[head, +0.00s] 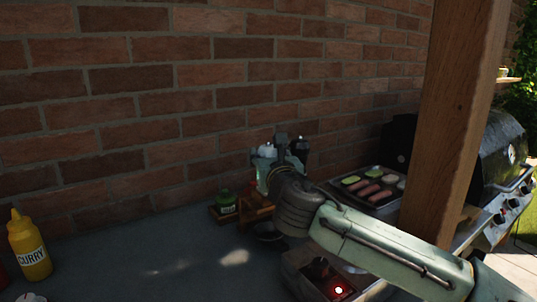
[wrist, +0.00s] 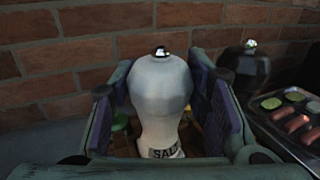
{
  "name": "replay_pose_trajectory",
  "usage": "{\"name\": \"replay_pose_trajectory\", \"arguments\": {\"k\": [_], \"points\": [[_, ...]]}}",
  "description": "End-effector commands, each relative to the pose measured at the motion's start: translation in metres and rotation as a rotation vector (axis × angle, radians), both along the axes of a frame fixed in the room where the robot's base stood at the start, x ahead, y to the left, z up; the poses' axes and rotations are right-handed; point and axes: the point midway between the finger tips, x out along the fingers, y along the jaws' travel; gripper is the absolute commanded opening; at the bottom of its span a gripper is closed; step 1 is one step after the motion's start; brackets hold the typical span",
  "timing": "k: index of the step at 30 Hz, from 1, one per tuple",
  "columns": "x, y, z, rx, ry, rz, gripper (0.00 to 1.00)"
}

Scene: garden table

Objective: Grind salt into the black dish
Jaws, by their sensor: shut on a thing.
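A white salt mill with a "SALT" label (wrist: 160,95) stands between the purple-padded fingers of my gripper (wrist: 165,115), which is shut on it. In the head view my gripper (head: 278,158) is above the wooden rack near the brick wall, and a pale part of the mill (head: 266,150) shows there. A dark round dish (head: 267,233), apparently the black dish, lies on the table in front of the rack, partly hidden by my arm. The dish cannot be made out in the wrist view.
A wooden rack (head: 257,214) holds a green-lidded jar (head: 226,201). A dark mill (wrist: 246,68) stands right of my gripper. A food tray (head: 372,187), wooden post (head: 455,110) and grill (head: 500,150) are at right. A yellow curry bottle (head: 30,248) stands left; the middle table is clear.

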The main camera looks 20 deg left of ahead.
Motion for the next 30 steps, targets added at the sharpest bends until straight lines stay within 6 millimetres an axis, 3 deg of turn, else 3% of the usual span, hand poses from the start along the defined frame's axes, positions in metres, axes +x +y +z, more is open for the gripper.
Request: {"name": "replay_pose_trajectory", "arguments": {"k": [24, 25, 30], "points": [[-0.0001, 0.0006, -0.0016, 0.0, 0.004, 0.0, 0.15], [-0.0001, 0.0006, -0.0016, 0.0, 0.004, 0.0, 0.44], [-0.0001, 0.0005, -0.0013, -0.001, 0.003, 0.0, 0.56]]}}
